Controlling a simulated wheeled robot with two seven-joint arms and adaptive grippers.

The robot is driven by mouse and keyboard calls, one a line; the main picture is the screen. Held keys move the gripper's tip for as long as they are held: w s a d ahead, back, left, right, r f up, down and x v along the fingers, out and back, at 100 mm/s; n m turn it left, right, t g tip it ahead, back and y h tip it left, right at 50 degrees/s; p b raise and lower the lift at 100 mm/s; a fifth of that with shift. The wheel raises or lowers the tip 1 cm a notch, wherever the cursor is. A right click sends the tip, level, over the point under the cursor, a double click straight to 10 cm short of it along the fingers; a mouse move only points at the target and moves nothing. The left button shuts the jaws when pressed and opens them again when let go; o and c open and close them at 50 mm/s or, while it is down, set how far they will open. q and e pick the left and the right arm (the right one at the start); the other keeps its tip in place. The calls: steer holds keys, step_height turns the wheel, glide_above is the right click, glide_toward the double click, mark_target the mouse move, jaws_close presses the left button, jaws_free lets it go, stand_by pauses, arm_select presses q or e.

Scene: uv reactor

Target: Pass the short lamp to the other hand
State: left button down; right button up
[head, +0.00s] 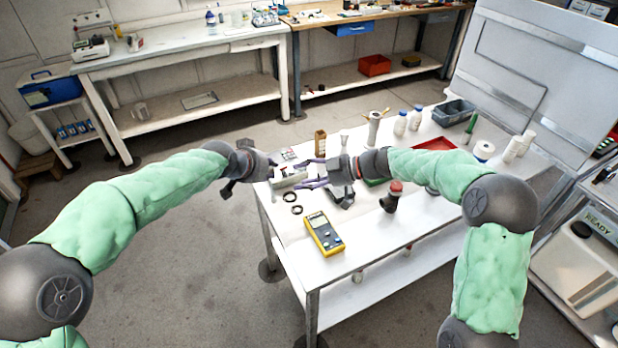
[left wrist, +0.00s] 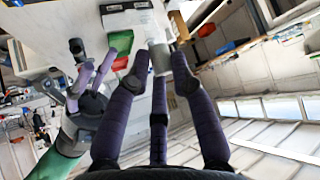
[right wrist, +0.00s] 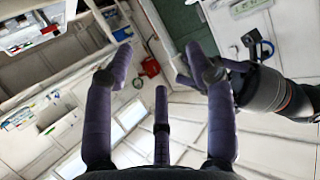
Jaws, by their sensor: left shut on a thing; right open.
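The short lamp, a pale grey tube, sits between the fingers of my left gripper (left wrist: 160,82) in the left wrist view (left wrist: 161,60). My left gripper is shut on it. A pale tube that looks like the lamp also crosses the right wrist view (right wrist: 160,28), beside my right gripper's fingers. I cannot make the lamp out clearly in the head view. My right gripper (head: 305,172) is open and faces my left gripper (head: 268,164) above the left end of the white table. Its spread fingers (right wrist: 158,62) hold nothing; I cannot tell whether they touch the tube.
On the white table (head: 290,235) are a yellow meter (head: 324,233), black rings (head: 293,203), a red-topped dark object (head: 392,196), a red tray (head: 436,144), a grey bin (head: 454,112) and white bottles (head: 400,123). The table's front right part is clear.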

mark_target(271, 184)
steer(key=x, duration=1.1)
steer(key=shift+s, duration=0.1)
jaws_close()
arm_select(q)
steer(key=c, duration=1)
jaws_free()
steer(key=shift+r, duration=0.1)
